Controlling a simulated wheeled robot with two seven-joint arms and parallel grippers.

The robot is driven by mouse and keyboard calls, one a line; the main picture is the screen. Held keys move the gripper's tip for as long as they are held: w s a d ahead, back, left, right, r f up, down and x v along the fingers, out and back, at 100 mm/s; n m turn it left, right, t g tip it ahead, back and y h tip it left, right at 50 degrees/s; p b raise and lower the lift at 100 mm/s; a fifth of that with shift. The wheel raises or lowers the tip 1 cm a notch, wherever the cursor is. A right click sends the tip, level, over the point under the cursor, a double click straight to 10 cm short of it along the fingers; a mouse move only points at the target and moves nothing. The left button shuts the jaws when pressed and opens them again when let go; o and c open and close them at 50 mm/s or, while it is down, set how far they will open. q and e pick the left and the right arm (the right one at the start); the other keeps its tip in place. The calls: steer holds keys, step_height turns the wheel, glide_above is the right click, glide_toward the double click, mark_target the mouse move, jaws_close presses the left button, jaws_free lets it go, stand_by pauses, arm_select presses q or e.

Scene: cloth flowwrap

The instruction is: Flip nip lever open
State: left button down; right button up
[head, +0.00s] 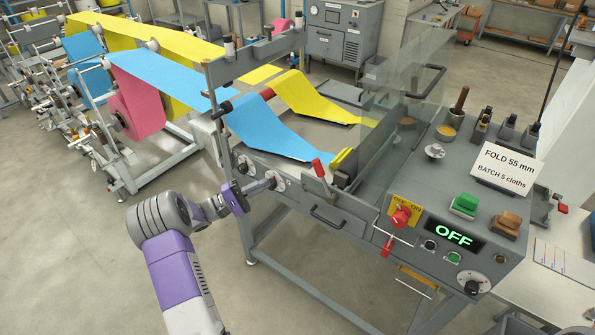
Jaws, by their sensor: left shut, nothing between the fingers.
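A red-handled lever (318,168), which looks like the nip lever, stands upright and slightly tilted on the front edge of the grey machine (330,205), near the cloth feed. Blue cloth (265,130) and yellow cloth (310,98) run down into the machine. My right gripper is not in view.
A clear guard (405,115) stands above the machine. On the right are a red emergency button (401,216), another red-handled lever (387,245), a display reading OFF (453,236) and a sign (507,168). Cloth rolls on stands are at left. The floor (95,270) at lower left is clear.

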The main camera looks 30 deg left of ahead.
mark_target(324, 180)
arm_select(q)
steer(key=s+d+r+p+x, duration=0.1)
steer(key=d+x, duration=0.1)
steer(key=x, duration=1.1)
steer(key=shift+s, duration=0.4)
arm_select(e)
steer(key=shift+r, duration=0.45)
arm_select(q)
steer(key=shift+d, duration=0.1)
